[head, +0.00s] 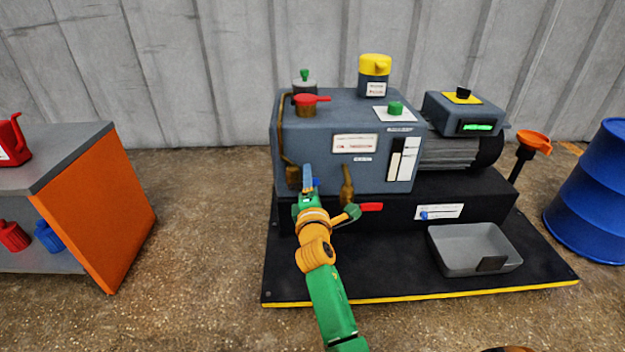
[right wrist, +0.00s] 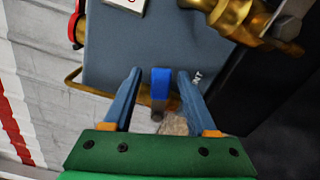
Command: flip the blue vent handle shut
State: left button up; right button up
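The blue vent handle (right wrist: 160,84) shows in the right wrist view, with a brass-coloured stem below it, in front of the grey pump housing (right wrist: 150,45). My right gripper (right wrist: 158,88) is open. Its two blue-grey fingers stand on either side of the handle, with a gap on each side. In the head view my right gripper (head: 308,178) is at the lower left front of the pump housing (head: 345,125), and only a small part of the blue handle (head: 316,182) shows beside it. My left gripper is not in view.
A brass valve (head: 347,188) and a red lever (head: 370,207) are just right of my right gripper. A red-handled valve (head: 312,99) is on the housing top. A grey tray (head: 470,262) stands on the black base. An orange-sided cabinet (head: 105,210) is left, a blue barrel (head: 592,195) right.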

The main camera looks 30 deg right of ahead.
grip_shut()
jog(key=shift+f+m+b, duration=0.5)
jog(key=shift+f+m, duration=0.15)
jog(key=shift+m, duration=0.45)
jog(key=shift+f+m, duration=0.1)
jog(key=shift+m, duration=0.4)
jog(key=shift+o, duration=0.2)
grip_release()
jog(key=shift+s, duration=0.1)
jog(key=shift+s, duration=0.1)
